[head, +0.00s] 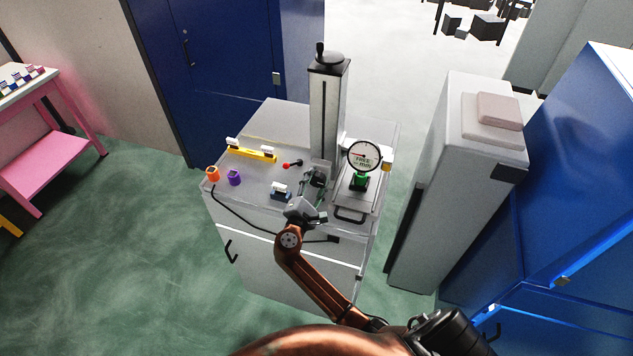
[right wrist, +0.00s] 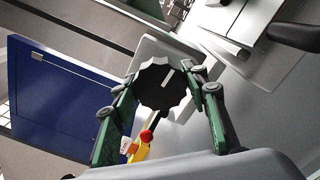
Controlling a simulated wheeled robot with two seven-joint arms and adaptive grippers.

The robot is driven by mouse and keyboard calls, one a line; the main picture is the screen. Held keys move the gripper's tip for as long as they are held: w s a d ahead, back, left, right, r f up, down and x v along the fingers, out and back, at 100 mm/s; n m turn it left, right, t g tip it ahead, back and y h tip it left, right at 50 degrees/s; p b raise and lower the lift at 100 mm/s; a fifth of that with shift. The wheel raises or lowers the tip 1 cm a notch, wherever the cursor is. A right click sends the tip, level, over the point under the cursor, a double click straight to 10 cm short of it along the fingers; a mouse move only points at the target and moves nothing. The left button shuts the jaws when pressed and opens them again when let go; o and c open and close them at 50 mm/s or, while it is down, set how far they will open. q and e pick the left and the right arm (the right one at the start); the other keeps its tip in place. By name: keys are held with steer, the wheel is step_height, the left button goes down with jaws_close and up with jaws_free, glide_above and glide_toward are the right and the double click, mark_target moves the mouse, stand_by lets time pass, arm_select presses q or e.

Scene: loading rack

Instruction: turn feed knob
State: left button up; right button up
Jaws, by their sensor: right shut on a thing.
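The feed knob (right wrist: 158,95) is black and scalloped, with a white pointer line tilted slightly right of straight up in the right wrist view. It sits on a pale grey plate (right wrist: 150,48). My right gripper (right wrist: 164,84) has its green fingers on either side of the knob and is shut on it. In the head view my right gripper (head: 313,190) is at the front of the grey machine, by the foot of its column (head: 325,112), and mostly hides the knob. My left gripper is not in view.
A round gauge (head: 364,156) stands on a green base, right of my gripper. A grey cabinet (head: 440,190) stands to the right.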

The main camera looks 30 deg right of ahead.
steer(key=o, duration=1.2)
steer(key=shift+c, duration=0.2)
steer(key=v, duration=1.2)
steer(key=shift+a, duration=0.1)
